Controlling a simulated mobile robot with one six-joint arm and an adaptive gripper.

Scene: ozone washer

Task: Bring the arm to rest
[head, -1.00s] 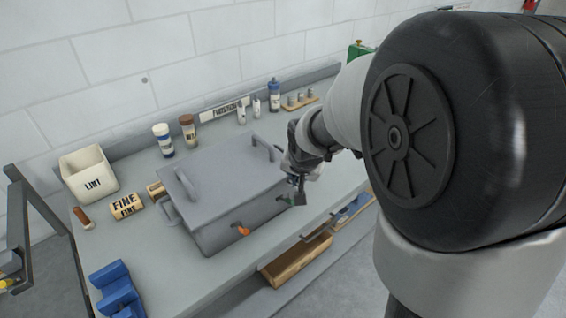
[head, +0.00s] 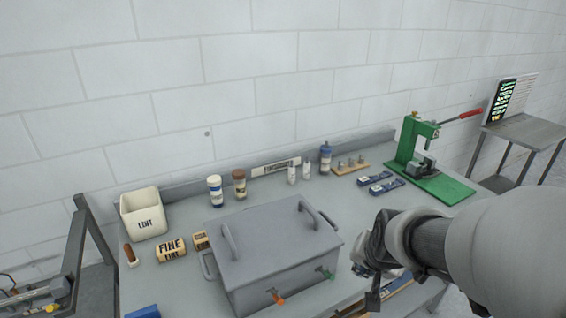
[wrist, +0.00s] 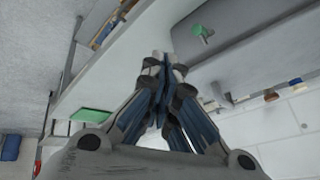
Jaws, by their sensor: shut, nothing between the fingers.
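My gripper (head: 366,272) is at the lower right in the head view, off the right side of the grey washer box and over the bench's front edge. In the wrist view my gripper (wrist: 162,58) has its fingertips together with nothing between them. The grey washer box (head: 268,250) stands on the bench with its lid down; a handle shows at each side of the lid. An orange knob (head: 277,298) and a green knob (head: 326,272) are on its front. The green knob also shows in the wrist view (wrist: 203,31), apart from my fingers.
A lint bin (head: 146,222), fine blocks (head: 172,249) and several bottles line the bench's left and back. A green press (head: 420,155) stands at the back right, with blue-and-white items (head: 380,182) beside it. A small side table (head: 525,130) is farther right.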

